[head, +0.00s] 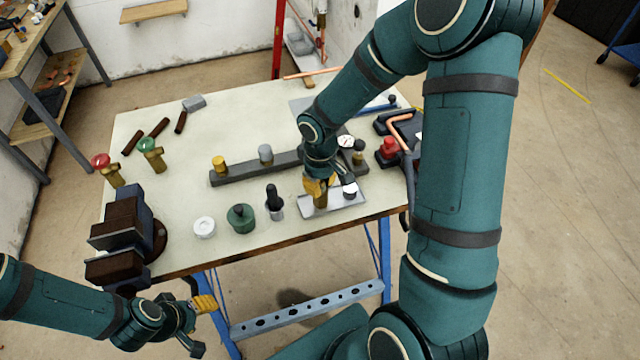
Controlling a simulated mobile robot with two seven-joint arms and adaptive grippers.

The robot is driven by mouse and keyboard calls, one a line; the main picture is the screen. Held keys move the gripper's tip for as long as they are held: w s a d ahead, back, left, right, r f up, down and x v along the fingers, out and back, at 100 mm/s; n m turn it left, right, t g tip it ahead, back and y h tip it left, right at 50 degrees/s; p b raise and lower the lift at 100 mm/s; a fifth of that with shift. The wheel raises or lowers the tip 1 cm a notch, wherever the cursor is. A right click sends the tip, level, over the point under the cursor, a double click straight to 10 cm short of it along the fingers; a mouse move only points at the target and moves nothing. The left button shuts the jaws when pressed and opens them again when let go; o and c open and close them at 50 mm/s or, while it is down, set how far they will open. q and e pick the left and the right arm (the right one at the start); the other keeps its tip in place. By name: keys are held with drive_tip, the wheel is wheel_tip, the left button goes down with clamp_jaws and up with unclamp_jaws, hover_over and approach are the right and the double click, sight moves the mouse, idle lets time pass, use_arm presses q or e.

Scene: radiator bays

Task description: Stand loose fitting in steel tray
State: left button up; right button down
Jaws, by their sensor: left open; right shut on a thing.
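The steel tray (345,204) lies near the front right edge of the table. My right gripper (322,184) is over its left part, pointing down and shut on a brass fitting (321,201). The fitting looks upright, its upper part hidden by the fingers; I cannot tell whether its foot touches the tray. A small fitting with a white top (350,190) stands at the tray's right side. My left gripper (200,325) is open and empty, in front of the table and near its front edge.
A dark rail (240,174) with several fittings lies behind the tray. Left of the tray stand a black-handled tool (273,200), a green pot (241,218) and a white roll (204,227). A vise (125,238) sits at the front left corner. The table's middle back is clear.

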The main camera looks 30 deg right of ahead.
drive_tip(key=c, duration=0.9)
unclamp_jaws()
